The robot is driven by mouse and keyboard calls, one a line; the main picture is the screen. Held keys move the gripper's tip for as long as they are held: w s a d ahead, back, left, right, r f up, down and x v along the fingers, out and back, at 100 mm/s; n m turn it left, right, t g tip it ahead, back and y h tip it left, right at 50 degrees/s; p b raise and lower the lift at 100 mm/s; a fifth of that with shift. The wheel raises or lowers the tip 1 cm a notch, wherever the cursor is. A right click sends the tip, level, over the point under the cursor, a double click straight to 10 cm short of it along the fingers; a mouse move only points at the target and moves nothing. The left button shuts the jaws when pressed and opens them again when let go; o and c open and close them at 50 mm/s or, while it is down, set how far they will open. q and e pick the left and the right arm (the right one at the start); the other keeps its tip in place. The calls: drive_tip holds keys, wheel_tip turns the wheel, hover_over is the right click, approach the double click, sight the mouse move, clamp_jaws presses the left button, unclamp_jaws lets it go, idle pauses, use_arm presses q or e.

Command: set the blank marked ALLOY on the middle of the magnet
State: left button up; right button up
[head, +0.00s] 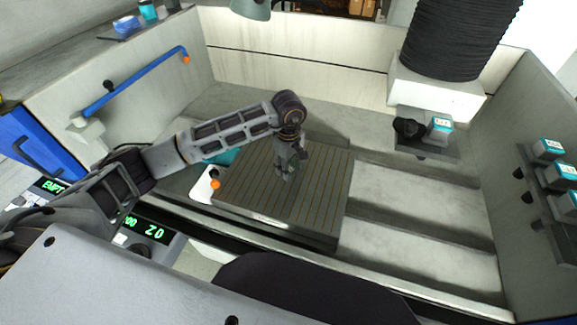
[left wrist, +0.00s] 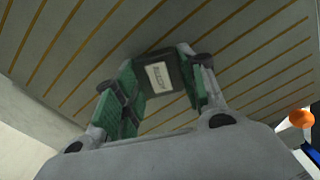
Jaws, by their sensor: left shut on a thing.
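The magnet (head: 240,190) is a grey plate with thin brass-coloured stripes, lying in the middle of the machine bed; it fills most of the left wrist view (left wrist: 245,50). The label's lettering is small and blurred but looks like ALLOY. I cannot tell whether the blank touches the magnet. My right gripper is not in view.
An orange-tipped lever (head: 214,184) stands at the magnet's left edge. Teal-labelled blocks stand on a holder (head: 425,146) at the back right and on the right wall. A black bellows column (head: 455,40) rises at the back. The bed right of the magnet is clear.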

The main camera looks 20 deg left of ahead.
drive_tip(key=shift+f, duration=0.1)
use_arm(q)
drive_tip(key=o, duration=1.2)
drive_tip(key=shift+o, duration=0.3)
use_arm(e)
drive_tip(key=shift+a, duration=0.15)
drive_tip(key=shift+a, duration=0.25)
use_arm(q)
drive_tip(key=shift+r, duration=0.2)
wheel_tip(320, 180, up, 12)
drive_tip(key=b, duration=0.1)
drive_tip(key=shift+b, duration=0.3)
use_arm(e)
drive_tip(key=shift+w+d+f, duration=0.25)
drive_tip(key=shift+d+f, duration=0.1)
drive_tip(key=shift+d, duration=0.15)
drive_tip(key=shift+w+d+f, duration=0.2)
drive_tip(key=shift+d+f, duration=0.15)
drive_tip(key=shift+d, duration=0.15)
use_arm(q)
drive_tip(key=shift+f, duration=0.15)
